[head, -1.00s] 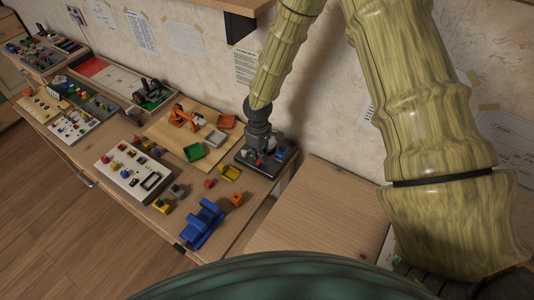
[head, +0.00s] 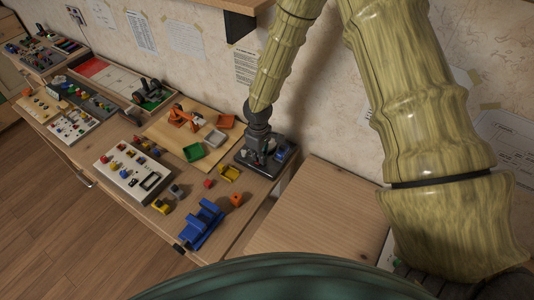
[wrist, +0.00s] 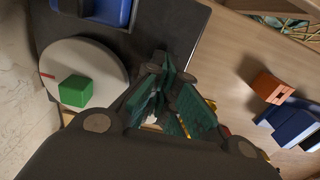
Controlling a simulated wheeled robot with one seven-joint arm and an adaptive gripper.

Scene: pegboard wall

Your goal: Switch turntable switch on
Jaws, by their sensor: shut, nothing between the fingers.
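The turntable unit is a dark grey board (head: 246,165) at the right end of the workbench. In the wrist view its board (wrist: 150,28) bears a pale round disc (wrist: 88,58) with a red mark at its edge. A green block (wrist: 75,91) lies on the disc and a blue tray (wrist: 108,10) stands beside it. My gripper (wrist: 166,76) is shut and empty, pointing down low over the board, to the right of the disc. Contact cannot be told. The switch cannot be made out; my fingers cover part of the board.
Orange (wrist: 270,87) and blue (wrist: 294,124) pieces lie on the bench off the board. A yellow tray (head: 229,172), a white control panel (head: 130,168) and a blue vehicle-like piece (head: 203,221) stand left and in front. The wall is close behind.

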